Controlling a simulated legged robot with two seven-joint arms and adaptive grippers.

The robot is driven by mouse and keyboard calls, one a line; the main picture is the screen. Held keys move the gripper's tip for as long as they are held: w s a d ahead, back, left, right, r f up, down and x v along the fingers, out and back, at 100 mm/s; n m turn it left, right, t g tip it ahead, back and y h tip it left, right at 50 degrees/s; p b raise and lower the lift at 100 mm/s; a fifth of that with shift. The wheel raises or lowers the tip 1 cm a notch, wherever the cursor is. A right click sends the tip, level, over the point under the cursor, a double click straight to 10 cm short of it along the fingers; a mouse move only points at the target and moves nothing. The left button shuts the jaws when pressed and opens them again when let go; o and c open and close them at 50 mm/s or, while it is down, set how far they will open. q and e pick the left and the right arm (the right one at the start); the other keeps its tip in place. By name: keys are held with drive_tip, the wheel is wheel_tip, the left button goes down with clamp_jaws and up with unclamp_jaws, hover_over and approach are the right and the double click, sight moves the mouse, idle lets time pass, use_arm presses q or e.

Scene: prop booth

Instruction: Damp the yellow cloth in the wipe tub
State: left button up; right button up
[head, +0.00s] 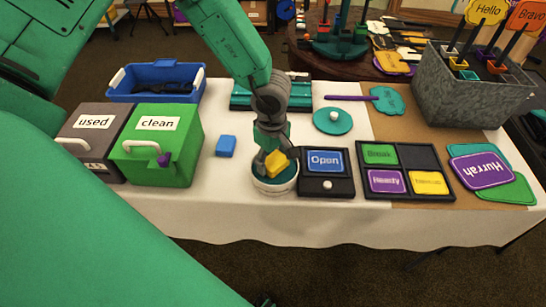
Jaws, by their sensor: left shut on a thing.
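My left gripper (271,158) reaches down over the wipe tub (274,186) and is shut on the yellow cloth (276,162). The cloth looks like a small yellow block and is at the tub's mouth, above its teal inside. Whether it touches the inside of the tub I cannot tell. The tub is round with a pale rim and stands near the front edge of the table. My right gripper is not in view.
A blue block (226,146) lies left of the tub. The green "clean" box (178,166) and grey "used" box (86,158) stand further left. The black "Open" stand (327,187) is close at the tub's right. A teal round lid (333,121) lies behind.

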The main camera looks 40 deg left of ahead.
sight(273, 159)
use_arm(q)
drive_tip(key=shift+s+f+p, duration=0.1)
drive_tip(key=shift+p, duration=0.3)
idle(1.5)
wheel_tip(273, 159, up, 7)
drive_tip(key=p, duration=0.8)
idle(0.8)
drive_tip(key=s+d+m+b, duration=0.1)
drive_tip(key=m+b, duration=0.2)
drive_tip(key=m, duration=0.1)
drive_tip(key=s+d+m+b, duration=0.1)
drive_tip(key=m+b, duration=0.3)
drive_tip(key=s+d+m+b, duration=0.1)
drive_tip(key=d+m+b, duration=0.1)
drive_tip(key=m+b, duration=0.1)
drive_tip(key=shift+s+f+m, duration=0.1)
drive_tip(key=shift+s+m, duration=0.25)
drive_tip(key=shift+m, duration=0.55)
drive_tip(key=shift+s+d+m+b, duration=0.25)
drive_tip(key=shift+s+m+b, duration=0.15)
drive_tip(key=shift+m+b, duration=0.6)
drive_tip(key=shift+s+d+r+m, duration=0.15)
drive_tip(key=shift+r+m, duration=0.15)
drive_tip(key=shift+m, duration=0.2)
